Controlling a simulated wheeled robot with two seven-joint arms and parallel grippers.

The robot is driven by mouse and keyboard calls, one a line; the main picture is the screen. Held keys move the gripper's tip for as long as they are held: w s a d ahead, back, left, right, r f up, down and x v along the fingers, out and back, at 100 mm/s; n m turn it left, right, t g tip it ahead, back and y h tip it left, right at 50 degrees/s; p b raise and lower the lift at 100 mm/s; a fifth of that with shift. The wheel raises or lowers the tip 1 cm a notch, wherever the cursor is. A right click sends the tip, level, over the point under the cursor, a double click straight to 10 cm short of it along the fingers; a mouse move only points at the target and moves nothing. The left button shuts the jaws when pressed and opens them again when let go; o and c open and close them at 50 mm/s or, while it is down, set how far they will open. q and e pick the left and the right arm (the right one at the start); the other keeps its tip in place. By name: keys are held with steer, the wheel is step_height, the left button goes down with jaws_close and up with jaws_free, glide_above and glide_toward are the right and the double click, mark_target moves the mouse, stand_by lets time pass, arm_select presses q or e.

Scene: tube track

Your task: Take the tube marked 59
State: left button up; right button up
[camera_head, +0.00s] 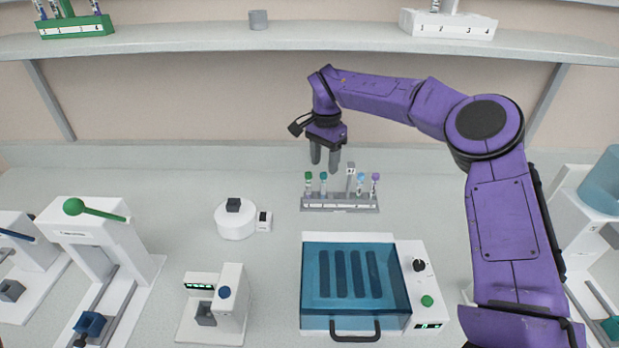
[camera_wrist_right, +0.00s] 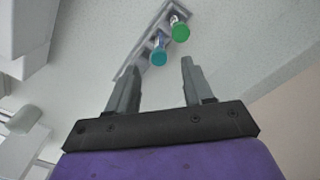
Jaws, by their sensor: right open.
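A grey rack (camera_head: 340,204) on the bench holds several upright tubes. No tube marking is readable, so I cannot tell which is 59. My right gripper (camera_head: 325,162) is open and empty, pointing down just above and behind the rack. In the right wrist view, the open fingers (camera_wrist_right: 155,85) are near the teal-capped tube (camera_wrist_right: 159,56) and green-capped tube (camera_wrist_right: 181,32), apart from both. My left gripper is out of view.
A blue-lidded box (camera_head: 355,285) stands in front of the rack, with a round white device (camera_head: 236,220) to its left. White instruments (camera_head: 215,303) fill the front left. The shelf (camera_head: 330,38) holds a green rack (camera_head: 75,25) and a white rack (camera_head: 448,24).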

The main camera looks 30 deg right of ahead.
mark_target(326, 175)
steer(key=shift+w, duration=0.4)
steer(key=f, duration=0.1)
steer(key=s+f+p, duration=0.2)
steer(key=shift+f, duration=0.35)
steer(key=f, duration=0.1)
steer(key=w+f, duration=0.1)
steer(key=f, duration=0.1)
steer(key=shift+a+p, duration=0.1)
steer(key=shift+p, duration=0.2)
steer(key=shift+w+f, duration=0.15)
steer(key=shift+f, duration=0.15)
steer(key=shift+r, duration=0.1)
steer(key=shift+c, duration=0.6)
steer(key=shift+s+r, duration=0.1)
steer(key=shift+s, duration=0.15)
steer(key=c, duration=0.5)
steer(key=shift+c, duration=1.4)
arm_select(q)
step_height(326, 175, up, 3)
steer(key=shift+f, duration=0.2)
arm_select(e)
steer(key=shift+w, duration=0.1)
